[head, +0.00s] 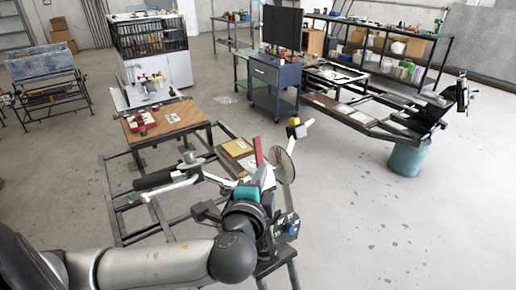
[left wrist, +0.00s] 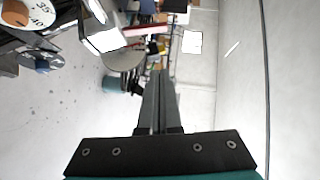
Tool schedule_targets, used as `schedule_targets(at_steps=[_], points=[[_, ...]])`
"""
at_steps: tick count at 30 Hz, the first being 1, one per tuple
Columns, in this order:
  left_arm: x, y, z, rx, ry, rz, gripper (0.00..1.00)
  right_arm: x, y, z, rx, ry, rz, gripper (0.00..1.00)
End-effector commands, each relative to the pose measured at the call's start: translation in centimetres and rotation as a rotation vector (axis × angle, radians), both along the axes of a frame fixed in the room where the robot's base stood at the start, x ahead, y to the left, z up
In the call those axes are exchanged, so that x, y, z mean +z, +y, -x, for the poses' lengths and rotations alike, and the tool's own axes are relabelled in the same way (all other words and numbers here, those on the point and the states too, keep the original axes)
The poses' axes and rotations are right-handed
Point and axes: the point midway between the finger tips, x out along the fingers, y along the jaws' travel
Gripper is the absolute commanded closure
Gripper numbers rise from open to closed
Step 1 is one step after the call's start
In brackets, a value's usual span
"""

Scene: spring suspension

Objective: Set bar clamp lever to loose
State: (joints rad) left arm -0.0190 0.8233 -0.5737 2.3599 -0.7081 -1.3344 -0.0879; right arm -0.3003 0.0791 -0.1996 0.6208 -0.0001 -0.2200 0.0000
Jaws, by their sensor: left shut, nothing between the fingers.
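My left gripper (head: 266,175) is beside the metal frame in the head view, past its teal wrist part. Its fingers (left wrist: 158,105) are together and empty in the left wrist view. A red upright bar (head: 258,151) stands just beyond the gripper, next to a grey disc (head: 284,166). In the left wrist view the red bar (left wrist: 146,30) and the disc (left wrist: 124,56) lie beyond the fingertips, and I see no contact. I cannot tell which part is the bar clamp lever or how it is set. My right gripper is not in view.
A black cylinder with light metal arms (head: 160,180) lies across the frame left of my gripper. A wooden-topped table (head: 180,118) stands behind it. A blue tool cart (head: 270,85) and a teal bin (head: 407,157) stand farther off. The floor at right is clear.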

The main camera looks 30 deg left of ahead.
Motion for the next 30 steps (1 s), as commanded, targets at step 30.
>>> schedule_targets(at_steps=[30], points=[[-2.2,6.9,-9.5,0.0,0.003,0.001,1.0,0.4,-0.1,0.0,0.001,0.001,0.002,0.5]])
